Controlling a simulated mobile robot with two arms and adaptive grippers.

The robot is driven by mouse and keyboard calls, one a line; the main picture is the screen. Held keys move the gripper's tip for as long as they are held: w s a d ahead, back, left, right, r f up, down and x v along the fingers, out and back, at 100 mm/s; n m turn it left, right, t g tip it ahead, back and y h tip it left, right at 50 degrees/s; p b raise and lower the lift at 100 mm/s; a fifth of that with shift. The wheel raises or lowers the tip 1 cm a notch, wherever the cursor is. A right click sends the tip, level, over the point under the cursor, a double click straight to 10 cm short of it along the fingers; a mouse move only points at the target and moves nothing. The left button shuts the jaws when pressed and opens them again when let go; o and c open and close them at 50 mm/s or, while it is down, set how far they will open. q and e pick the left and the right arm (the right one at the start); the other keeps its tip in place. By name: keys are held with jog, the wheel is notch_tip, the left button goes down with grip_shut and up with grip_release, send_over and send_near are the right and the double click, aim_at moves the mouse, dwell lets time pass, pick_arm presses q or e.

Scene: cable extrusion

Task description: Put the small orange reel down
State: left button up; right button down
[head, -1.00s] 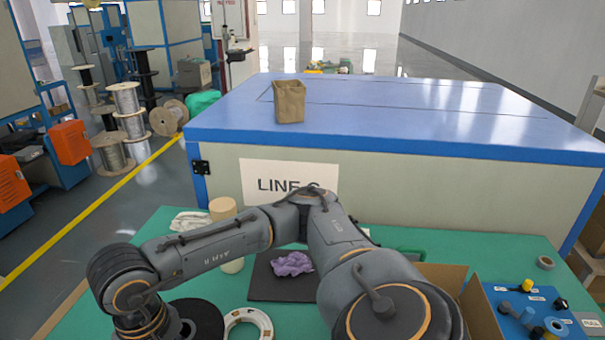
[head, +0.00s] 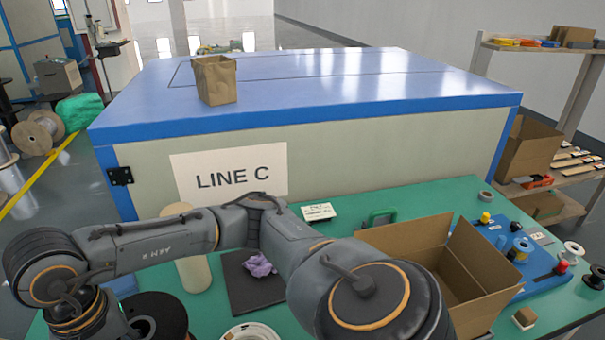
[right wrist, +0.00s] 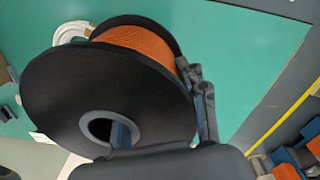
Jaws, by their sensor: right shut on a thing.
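The small orange reel (right wrist: 138,48) fills much of the right wrist view, with orange winding between two black flanges. My right gripper (right wrist: 160,118) is shut on it: one finger lies outside against the flange edge, and another grey part shows in the hub hole. The reel is tilted in this view, over the green table (right wrist: 245,45); whether it touches the table I cannot tell. In the head view my right arm crosses to the lower left, and a black flanged disc (head: 160,312) shows beside its end, cut by the frame. My left gripper is not in view.
A white ring (head: 250,332) lies near the black disc. A dark mat with a purple cloth (head: 259,264), a cream cylinder (head: 195,274), an open cardboard box (head: 470,270) and a blue panel (head: 535,265) stand on the table. A LINE C machine (head: 330,140) stands behind.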

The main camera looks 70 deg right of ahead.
jog(key=shift+w, duration=0.15)
jog(key=shift+s+r, duration=0.1)
jog(key=shift+s, duration=0.1)
jog(key=shift+w, duration=0.1)
jog(key=w+a+f+p, duration=0.1)
jog(key=w+f, duration=0.2)
jog(key=w, duration=0.1)
jog(key=w+f+p, duration=0.1)
jog(key=w+f, duration=0.2)
jog(key=w, duration=0.1)
jog(key=w+a+f+p, duration=0.1)
jog(key=w+f, duration=0.2)
jog(key=w, duration=0.2)
jog(key=shift+a+f, duration=0.25)
jog(key=shift+a, duration=0.1)
jog(key=f+p, duration=0.1)
jog(key=f, duration=0.2)
jog(key=shift+w, duration=0.2)
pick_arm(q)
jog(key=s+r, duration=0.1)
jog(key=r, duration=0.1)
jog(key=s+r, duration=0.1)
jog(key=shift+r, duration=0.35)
pick_arm(e)
jog(key=shift+f, duration=0.25)
